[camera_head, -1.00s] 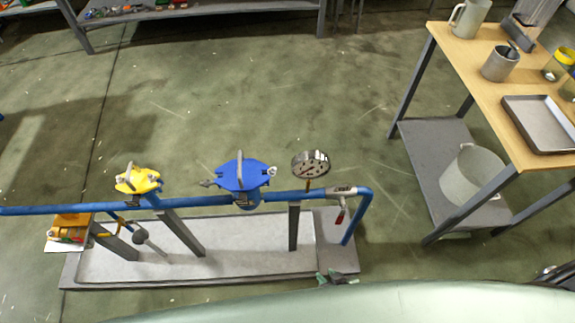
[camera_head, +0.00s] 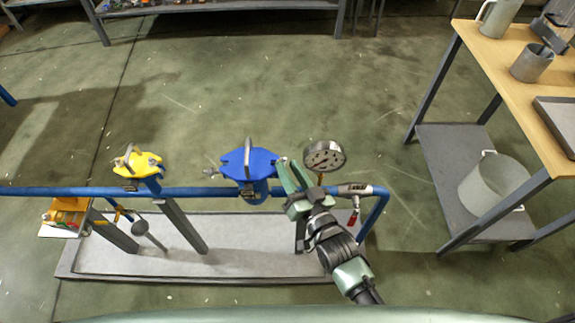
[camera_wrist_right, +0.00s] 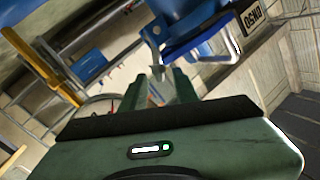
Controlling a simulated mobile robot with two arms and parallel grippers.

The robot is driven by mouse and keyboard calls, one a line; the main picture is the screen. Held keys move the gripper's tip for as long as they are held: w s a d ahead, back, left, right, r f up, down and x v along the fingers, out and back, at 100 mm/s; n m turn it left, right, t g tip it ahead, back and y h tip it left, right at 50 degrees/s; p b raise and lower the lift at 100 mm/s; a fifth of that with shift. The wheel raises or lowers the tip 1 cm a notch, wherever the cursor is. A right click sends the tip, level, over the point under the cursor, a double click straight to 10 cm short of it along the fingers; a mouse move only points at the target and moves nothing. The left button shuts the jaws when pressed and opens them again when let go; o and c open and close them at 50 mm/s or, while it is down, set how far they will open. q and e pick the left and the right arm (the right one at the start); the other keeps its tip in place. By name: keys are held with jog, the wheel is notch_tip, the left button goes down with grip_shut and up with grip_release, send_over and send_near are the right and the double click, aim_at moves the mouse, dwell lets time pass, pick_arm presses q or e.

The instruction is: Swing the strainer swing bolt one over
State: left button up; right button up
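The strainer has a blue lid (camera_head: 250,160) with a grey handle on top and sits on the blue pipe in the head view. One swing bolt (camera_head: 210,171) sticks out at the lid's left side. Another at its right edge is largely hidden by my right gripper (camera_head: 290,166) in the head view. The right wrist view shows a grey swing bolt (camera_wrist_right: 153,60) hanging by the blue strainer body, just beyond the tips of my right gripper (camera_wrist_right: 160,82). Its fingers are apart; I cannot tell whether the bolt lies between them. My left gripper is not in view.
A pressure gauge (camera_head: 323,155) stands close to the right of my right gripper. A red-handled valve (camera_head: 353,216) is on the pipe beyond it. A yellow-lidded fitting (camera_head: 138,163) stands at left. A wooden-topped table (camera_head: 500,75) with a pot (camera_head: 490,185) on its shelf stands at right.

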jog(key=shift+w+a, duration=0.3)
jog(key=shift+w, duration=0.3)
grip_shut()
jog(key=shift+r+p, duration=0.1)
jog(key=shift+p, duration=0.2)
jog(key=a+n+g+h+p, duration=0.1)
jog(key=n+p, duration=0.1)
jog(key=p, duration=0.1)
jog(key=a+n+g+p, duration=0.1)
jog(key=n+p, duration=0.1)
jog(key=p, duration=0.2)
jog(key=shift+a+r+n+h, duration=0.3)
jog(key=shift+a+r+h, duration=0.1)
